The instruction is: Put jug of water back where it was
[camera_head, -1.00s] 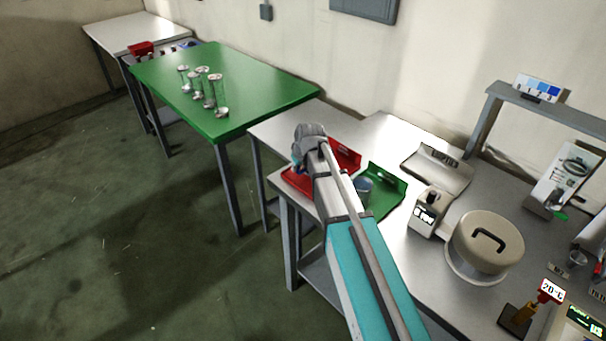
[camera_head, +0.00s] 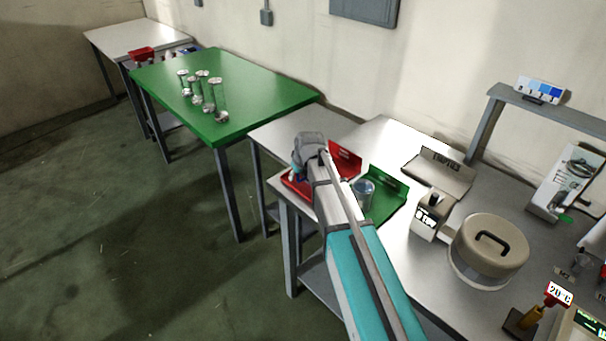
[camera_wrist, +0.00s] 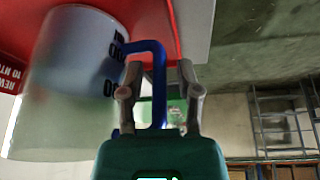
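The jug of water (camera_wrist: 70,75), a clear vessel with black markings and a blue handle (camera_wrist: 158,90), fills the left of the wrist view, against the red tray (camera_wrist: 185,30). My gripper (camera_wrist: 158,75) is at the handle, one finger on each side of its long bar. A gap shows between the bar and both fingers, so the gripper looks open around it. In the head view my arm's end is over the red tray (camera_head: 345,160) and hides most of the jug.
A green tray (camera_head: 388,205) holding a clear beaker (camera_head: 364,192) lies right of the red tray. The green table (camera_head: 270,90) at the left bears several glass cylinders (camera_head: 221,100).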

